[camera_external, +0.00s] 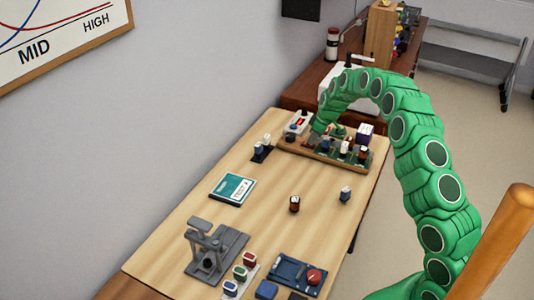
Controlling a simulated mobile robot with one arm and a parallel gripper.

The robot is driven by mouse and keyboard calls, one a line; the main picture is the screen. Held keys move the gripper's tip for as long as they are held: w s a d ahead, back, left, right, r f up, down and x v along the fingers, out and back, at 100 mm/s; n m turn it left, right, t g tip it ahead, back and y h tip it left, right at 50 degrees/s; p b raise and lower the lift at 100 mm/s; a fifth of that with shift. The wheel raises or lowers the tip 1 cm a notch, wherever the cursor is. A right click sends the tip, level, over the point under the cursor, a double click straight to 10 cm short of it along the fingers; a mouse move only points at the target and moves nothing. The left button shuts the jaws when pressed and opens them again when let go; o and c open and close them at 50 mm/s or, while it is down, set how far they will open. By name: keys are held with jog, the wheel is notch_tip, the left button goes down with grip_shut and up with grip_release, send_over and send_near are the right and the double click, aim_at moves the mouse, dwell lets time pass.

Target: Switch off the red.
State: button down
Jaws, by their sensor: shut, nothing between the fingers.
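A light box (298,122) with a small red patch on its face stands at the far left end of a wooden board. A round red knob (314,277) sits on a dark blue plate at the near edge of the table. A small red-topped block (249,258) stands in a row with a green and a blue one. Which of these is a switch, and whether any is on, I cannot tell. My gripper (323,131), at the end of my green arm, is shut and empty, low over the board just right of the light box. Its fingertips are small and hard to make out.
The wooden board (293,148) carries several small parts close around my gripper. A grey stand (208,252), a teal booklet (233,187) and a dark holder (261,153) stand nearer on the table. The table's middle is mostly clear, with two small parts there.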

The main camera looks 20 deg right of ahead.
jog(key=shift+s+f+t+y, duration=0.1)
jog(key=shift+f+t+y, duration=0.05)
jog(key=shift+t+y, duration=0.15)
jog(key=shift+w+a+r, duration=0.3)
jog(key=shift+w+a, duration=0.15)
jog(key=shift+w, duration=0.1)
jog(key=shift+r, duration=0.1)
dwell(0.4)
jog(key=shift+d+r, duration=0.1)
jog(key=shift+r, duration=0.5)
jog(key=v, duration=1.2)
jog(key=shift+s, duration=0.25)
jog(key=shift+r, duration=0.15)
